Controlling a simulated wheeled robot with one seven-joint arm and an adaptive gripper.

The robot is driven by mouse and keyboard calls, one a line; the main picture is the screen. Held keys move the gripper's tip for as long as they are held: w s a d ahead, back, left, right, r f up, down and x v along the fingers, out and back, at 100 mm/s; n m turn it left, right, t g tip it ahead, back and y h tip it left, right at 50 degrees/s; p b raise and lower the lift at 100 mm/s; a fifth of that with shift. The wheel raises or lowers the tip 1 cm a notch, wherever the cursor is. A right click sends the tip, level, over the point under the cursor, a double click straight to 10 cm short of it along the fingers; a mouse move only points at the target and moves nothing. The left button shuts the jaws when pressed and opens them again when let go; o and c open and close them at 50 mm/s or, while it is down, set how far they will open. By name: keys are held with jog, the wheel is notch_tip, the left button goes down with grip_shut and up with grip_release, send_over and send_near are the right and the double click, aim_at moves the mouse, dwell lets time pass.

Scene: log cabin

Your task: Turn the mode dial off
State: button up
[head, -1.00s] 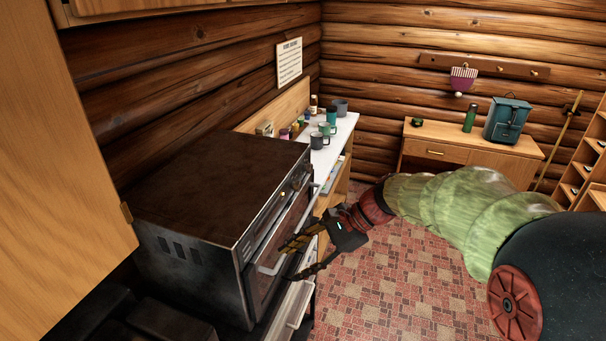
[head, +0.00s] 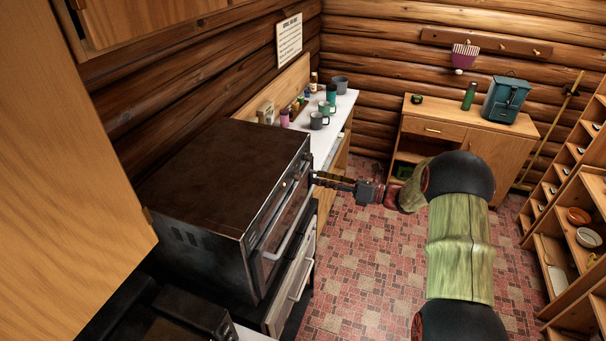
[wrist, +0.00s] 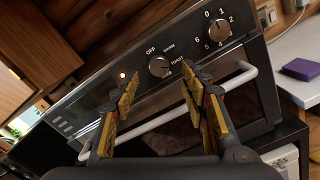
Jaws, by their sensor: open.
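The mode dial (wrist: 159,66) is a round metal knob on the oven's front panel, in the middle of the wrist view. The words OFF, WARM and TOAST are printed around it, and its pointer seems turned towards the lower right, away from OFF. My gripper (wrist: 155,92) is open and empty in front of the panel, with a yellow-padded finger to each side below the dial, apart from it. In the head view my gripper (head: 318,180) is at the right front of the dark oven (head: 215,195). The dial is too small to make out there.
A second, numbered dial (wrist: 219,30) sits to the right on the panel, and a lit lamp (wrist: 122,76) to the left. The oven door handle (wrist: 160,122) runs below the dials. Mugs and jars stand on the white counter (head: 343,112) beyond the oven.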

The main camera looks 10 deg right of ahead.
aim_at(300, 176)
jog(key=x, duration=0.6)
jog(key=shift+w+a, duration=0.2)
jog(key=shift+a, duration=0.1)
jog(key=shift+c, duration=0.9)
jog(key=c, duration=1)
jog(key=shift+o, duration=0.2)
